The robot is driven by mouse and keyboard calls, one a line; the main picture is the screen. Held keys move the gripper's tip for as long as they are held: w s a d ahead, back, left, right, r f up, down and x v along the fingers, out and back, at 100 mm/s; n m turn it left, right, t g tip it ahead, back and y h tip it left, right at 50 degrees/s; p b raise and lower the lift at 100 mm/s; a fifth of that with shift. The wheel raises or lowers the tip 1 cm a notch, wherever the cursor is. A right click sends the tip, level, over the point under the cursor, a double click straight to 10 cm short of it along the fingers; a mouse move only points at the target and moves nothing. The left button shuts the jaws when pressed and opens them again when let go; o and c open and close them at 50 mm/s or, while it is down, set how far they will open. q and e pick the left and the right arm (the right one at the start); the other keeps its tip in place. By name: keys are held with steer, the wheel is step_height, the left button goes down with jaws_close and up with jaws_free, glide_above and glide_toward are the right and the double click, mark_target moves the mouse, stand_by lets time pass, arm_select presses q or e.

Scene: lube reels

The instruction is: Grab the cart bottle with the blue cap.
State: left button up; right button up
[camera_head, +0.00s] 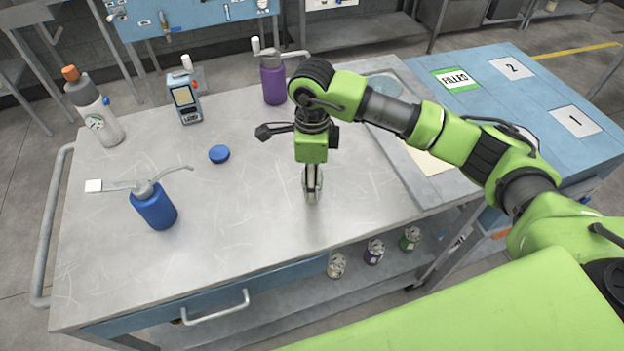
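A flat round blue cap (219,154) lies on the grey worktop, apart from any bottle. A blue oiler bottle (153,207) with a grey top, thin spout and long white-ended lever stands to its lower left. Small bottles with silvery tops stand on the cart's lower shelf: one pale (336,266), one purple (374,252), one green (410,239). I cannot make out a blue cap on any of them. My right gripper (312,195) points down over the middle of the worktop, seen edge-on, with no object visible in it. My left gripper is not in view.
A white bottle with an orange cap (94,107), a grey-blue device (185,98) and a purple oiler (273,80) stand along the back. A blue surface (522,95) with "FILLED", 1 and 2 labels is at right. The worktop's front middle is clear.

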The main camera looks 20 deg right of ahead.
steer(key=shift+f, duration=0.7)
steer(key=c, duration=1.2)
steer(key=shift+r, duration=0.15)
